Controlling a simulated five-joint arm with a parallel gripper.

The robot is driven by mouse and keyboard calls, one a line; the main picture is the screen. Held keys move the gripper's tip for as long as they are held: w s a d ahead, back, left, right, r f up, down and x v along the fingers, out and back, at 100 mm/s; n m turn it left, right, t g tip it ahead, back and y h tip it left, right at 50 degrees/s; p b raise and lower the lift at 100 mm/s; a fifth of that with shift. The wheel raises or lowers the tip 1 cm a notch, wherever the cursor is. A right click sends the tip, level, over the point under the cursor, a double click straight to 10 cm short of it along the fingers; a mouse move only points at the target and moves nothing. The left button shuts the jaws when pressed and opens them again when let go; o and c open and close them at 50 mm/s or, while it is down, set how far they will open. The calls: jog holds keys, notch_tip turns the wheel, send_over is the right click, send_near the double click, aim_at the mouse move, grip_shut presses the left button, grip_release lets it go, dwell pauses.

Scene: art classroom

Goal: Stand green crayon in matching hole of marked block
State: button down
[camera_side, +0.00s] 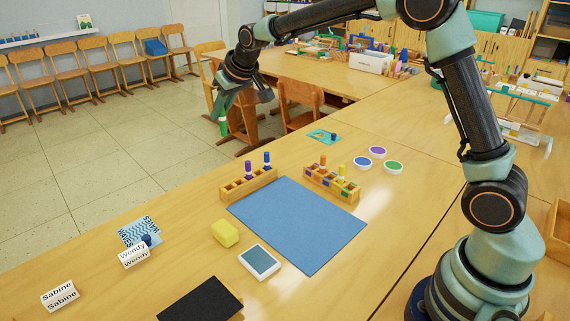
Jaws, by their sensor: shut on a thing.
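My gripper (221,112) is at the upper left, shut on a green crayon (223,128) that hangs roughly upright. It is high and to the left of both wooden blocks, seen against the floor and chairs. The right wooden block (346,195) shows coloured marks and holds an orange crayon (323,161) and a yellow crayon (342,170). The left wooden block (236,193) holds a purple crayon (248,168) and a blue crayon (267,158). The insides of the holes are too small to make out.
A blue mat (298,225) lies before the blocks. A yellow sponge-like block (225,233), a framed card (259,261), a black sheet (201,300) and name cards (135,256) lie nearer. Round purple (377,152), blue (363,162) and green (393,167) discs lie right of the blocks.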

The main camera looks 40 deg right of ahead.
notch_tip(320, 180, down, 15)
jog(key=shift+r, duration=0.2)
jog(key=shift+f, duration=0.55)
jog(key=c, duration=0.8)
grip_release()
jog(key=s+d+f+v, duration=0.1)
jog(key=s+v, duration=0.1)
jog(key=v, duration=1)
jog(key=s+d+f+v, duration=0.1)
jog(key=s+f+v, duration=0.1)
jog(key=v, duration=1.1)
jog(key=s+d+m+g, duration=0.1)
jog(key=s, duration=1.1)
jog(key=shift+s+d+h, duration=0.25)
jog(key=shift+s+h, duration=0.05)
jog(key=shift+s, duration=0.1)
